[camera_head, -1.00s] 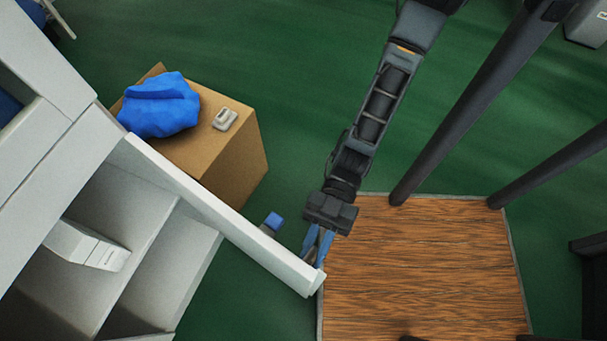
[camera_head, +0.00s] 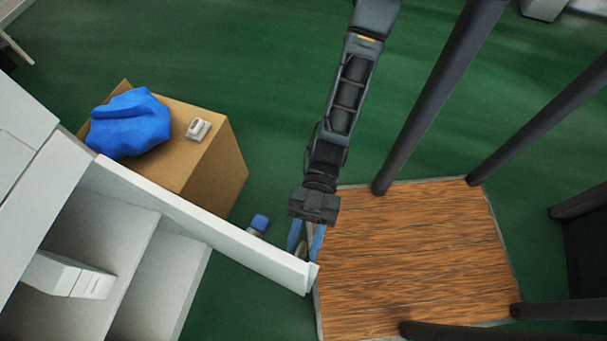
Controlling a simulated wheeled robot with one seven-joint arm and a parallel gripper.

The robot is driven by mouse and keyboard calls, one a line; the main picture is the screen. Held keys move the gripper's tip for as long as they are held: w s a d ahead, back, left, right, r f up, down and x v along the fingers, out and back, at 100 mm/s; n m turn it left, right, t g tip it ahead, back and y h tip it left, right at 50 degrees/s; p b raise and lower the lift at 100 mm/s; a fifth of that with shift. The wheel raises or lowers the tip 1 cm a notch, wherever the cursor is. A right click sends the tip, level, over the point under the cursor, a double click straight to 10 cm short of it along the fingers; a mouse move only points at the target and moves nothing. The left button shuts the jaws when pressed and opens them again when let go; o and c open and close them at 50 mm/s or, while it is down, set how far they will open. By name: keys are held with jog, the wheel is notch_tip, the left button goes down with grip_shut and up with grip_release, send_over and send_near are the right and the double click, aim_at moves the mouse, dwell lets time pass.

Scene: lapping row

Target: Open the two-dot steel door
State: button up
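The steel door (camera_head: 205,222) is a pale grey panel, seen edge-on from above. It stands swung out from the cabinet (camera_head: 70,215), and the shelves inside show. I see no dots on it from here. My gripper (camera_head: 304,250) is at the free end of the door, on its outer side. Its two blue fingers are spread apart. A small greyish piece, perhaps the door's handle, shows between them; the fingertips are partly hidden by the door edge.
A cardboard box (camera_head: 222,178) with a blue cloth or bag (camera_head: 130,122) and a small pale object (camera_head: 198,129) stands behind the door. A blue-capped item (camera_head: 259,223) is beside the door. A wooden platform (camera_head: 410,255) with dark posts lies right. Inside is a white box (camera_head: 62,275).

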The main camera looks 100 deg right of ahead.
jog(key=v, duration=0.7)
jog(key=shift+d+b, duration=0.3)
jog(key=shift+d, duration=0.1)
jog(key=shift+s+d, duration=0.1)
jog(key=shift+s, duration=0.05)
